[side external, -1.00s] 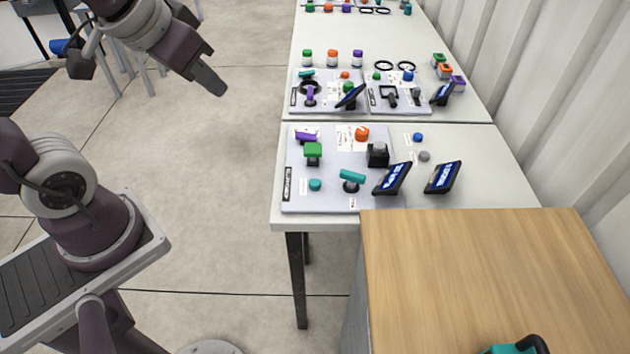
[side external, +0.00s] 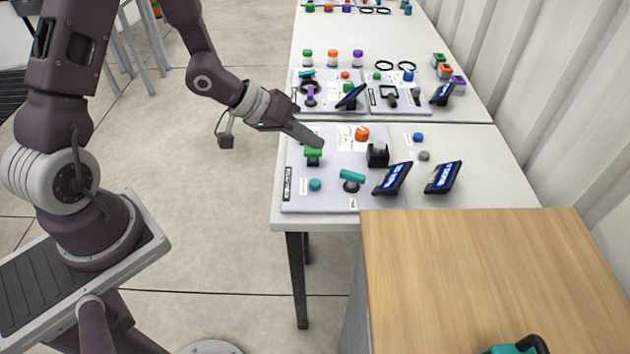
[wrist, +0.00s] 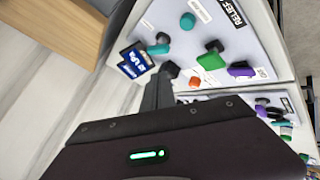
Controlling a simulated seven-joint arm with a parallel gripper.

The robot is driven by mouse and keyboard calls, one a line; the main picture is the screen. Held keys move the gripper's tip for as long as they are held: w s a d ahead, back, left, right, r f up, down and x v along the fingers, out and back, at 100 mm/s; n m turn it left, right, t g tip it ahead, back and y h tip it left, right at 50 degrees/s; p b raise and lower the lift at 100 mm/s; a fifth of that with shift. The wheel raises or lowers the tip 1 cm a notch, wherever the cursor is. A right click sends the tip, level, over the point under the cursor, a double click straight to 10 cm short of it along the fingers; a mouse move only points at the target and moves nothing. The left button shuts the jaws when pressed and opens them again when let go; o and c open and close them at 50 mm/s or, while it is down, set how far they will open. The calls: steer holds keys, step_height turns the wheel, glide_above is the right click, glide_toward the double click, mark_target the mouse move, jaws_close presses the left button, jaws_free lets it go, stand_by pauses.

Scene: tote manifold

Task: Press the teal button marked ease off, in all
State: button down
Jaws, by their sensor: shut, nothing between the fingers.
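A round teal button (side external: 315,184) sits near the front left of the nearer grey panel (side external: 330,203). It also shows in the wrist view (wrist: 187,21) beside a small white label that I cannot read. A teal-handled lever (side external: 352,176) stands to its right on the same panel; its handle also shows in the wrist view (wrist: 158,49). My gripper (side external: 318,144) is shut and empty. Its tip appears above the back left of the panel, by the green block-topped control (side external: 313,153), and apart from the teal button. The shut fingers (wrist: 158,86) point over the panel in the wrist view.
The panel also holds an orange knob (side external: 362,133) and a black block (side external: 377,154). Tilted screens (side external: 393,178) (side external: 443,177) stand at the right. A second table with more panels (side external: 400,106) lies behind. A wooden top (side external: 480,260) is in front.

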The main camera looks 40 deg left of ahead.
mark_target(311, 183)
steer(key=shift+f, duration=4.4)
steer(key=shift+f, duration=0.4)
steer(key=shift+f, duration=0.5)
steer(key=shift+r, duration=0.9)
steer(key=shift+r, duration=2.55)
